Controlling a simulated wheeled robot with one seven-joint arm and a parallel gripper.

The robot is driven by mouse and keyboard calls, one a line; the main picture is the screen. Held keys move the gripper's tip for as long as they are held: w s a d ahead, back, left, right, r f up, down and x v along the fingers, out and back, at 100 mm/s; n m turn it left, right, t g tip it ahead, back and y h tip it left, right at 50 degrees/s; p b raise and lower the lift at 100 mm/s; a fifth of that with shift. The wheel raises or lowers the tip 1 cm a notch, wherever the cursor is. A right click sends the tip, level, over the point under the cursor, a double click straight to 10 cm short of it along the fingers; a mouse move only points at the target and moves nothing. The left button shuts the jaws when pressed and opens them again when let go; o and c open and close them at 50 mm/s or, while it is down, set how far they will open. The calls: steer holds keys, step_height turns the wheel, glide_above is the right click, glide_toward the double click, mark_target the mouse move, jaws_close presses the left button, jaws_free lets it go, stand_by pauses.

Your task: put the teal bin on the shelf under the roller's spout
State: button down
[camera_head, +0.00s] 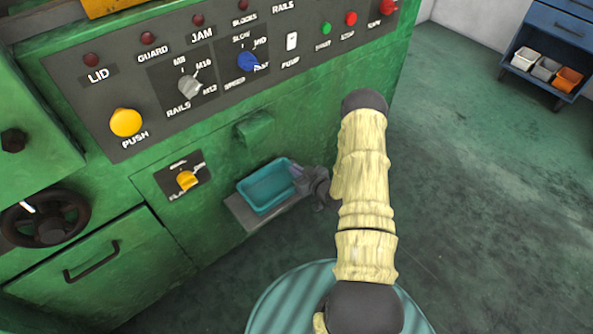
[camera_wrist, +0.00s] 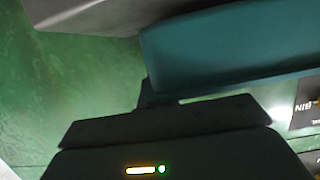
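The teal bin (camera_head: 268,187) sits upright on the small grey shelf (camera_head: 242,214) on the front of the green machine. A green spout-like hood (camera_head: 255,129) juts from the panel just above and behind the bin. My gripper (camera_head: 300,178) is at the bin's right end, touching or very close to its rim. The wrist view shows the teal bin wall (camera_wrist: 230,45) right in front of the dark gripper body, with the shelf (camera_wrist: 85,14) at the upper left. The fingertips are too small or hidden to tell whether they are closed on the rim.
The control panel with knobs and buttons (camera_head: 188,87) is above the shelf. A yellow knob (camera_head: 187,181) and a handwheel (camera_head: 45,220) are to the left. A blue cabinet (camera_head: 556,35) with small bins stands at the far right. The floor between is clear.

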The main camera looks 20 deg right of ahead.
steer(key=shift+f+b, duration=0.45)
steer(key=shift+f, duration=0.15)
steer(key=c, duration=1.6)
jaws_free()
steer(key=shift+o, duration=0.2)
steer(key=p+v, duration=0.2)
steer(key=v, duration=1.5)
steer(key=shift+s, duration=0.25)
steer(key=shift+w+r, duration=0.1)
steer(key=shift+r, duration=0.05)
